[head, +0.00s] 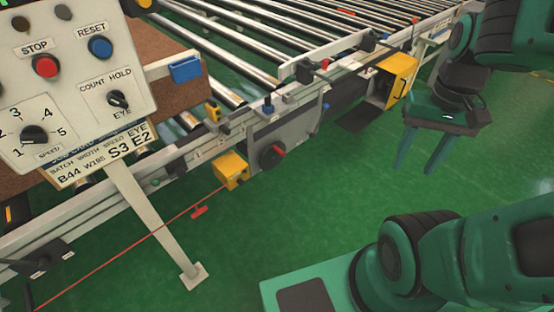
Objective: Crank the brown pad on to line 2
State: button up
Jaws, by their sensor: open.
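The brown pad (146,50) lies on the conveyor at the left, largely hidden behind the grey control panel (65,28). The panel has a red STOP button (45,66), a blue RESET button (100,47), a black COUNT HOLD knob (119,98) and a black SPEED knob (34,134) with a numbered dial. A card (104,157) below it reads B44, W185, S3, E2. A black round knob with a red handle (272,155) sits on a grey side plate. My gripper (415,168) is open and empty, pointing down over green floor at the right.
Metal rollers (270,39) run to the back. A yellow box (231,170) and a larger yellow housing (397,78) stick out from the conveyor's side. A red cord (120,258) with a red grip runs along the front.

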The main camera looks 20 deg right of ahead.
aim_at(274, 154)
jog(key=u, duration=0.55)
jog(key=k, duration=1.1)
jog(key=z, duration=0.95)
jog(key=i, duration=0.95)
jog(key=u, duration=0.1)
